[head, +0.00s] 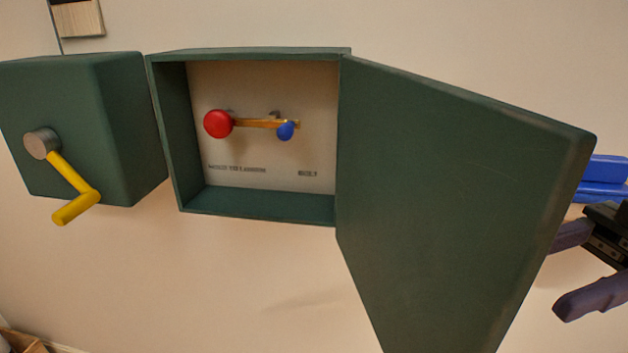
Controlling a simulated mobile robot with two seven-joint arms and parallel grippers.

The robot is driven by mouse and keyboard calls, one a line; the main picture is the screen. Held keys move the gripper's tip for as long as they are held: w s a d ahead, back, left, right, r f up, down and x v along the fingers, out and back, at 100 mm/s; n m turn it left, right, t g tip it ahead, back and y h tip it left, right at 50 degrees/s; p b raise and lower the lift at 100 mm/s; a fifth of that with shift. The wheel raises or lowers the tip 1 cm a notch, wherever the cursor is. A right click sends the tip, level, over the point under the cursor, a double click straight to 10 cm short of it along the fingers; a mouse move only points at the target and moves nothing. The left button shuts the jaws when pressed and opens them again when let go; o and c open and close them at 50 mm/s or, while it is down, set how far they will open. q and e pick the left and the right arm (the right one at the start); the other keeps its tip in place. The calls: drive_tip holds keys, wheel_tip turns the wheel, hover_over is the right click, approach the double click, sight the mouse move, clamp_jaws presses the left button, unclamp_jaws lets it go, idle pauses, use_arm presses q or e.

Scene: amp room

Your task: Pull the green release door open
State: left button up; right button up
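The green release door (455,190) stands swung wide open, hinged on the right side of a green wall box (265,207). Inside the box are a red knob (218,124), a brass bar (258,123) and a blue knob (286,131), with small lettering below them. My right gripper (562,277) is at the right edge, just beyond the door's free edge. Its two dark fingers are apart with nothing seen between them. The door hides part of the upper finger, and whether it touches the door cannot be told. My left gripper is not in view.
A second green box (110,125) with a grey hub (41,143) and a yellow crank (75,190) is on the wall at left. A wooden block (78,18) is at top left. A wooden item (20,342) shows at bottom left. The wall below the boxes is clear.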

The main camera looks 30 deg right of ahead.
drive_tip(key=shift+b+v, duration=0.65)
drive_tip(key=shift+v, duration=1.95)
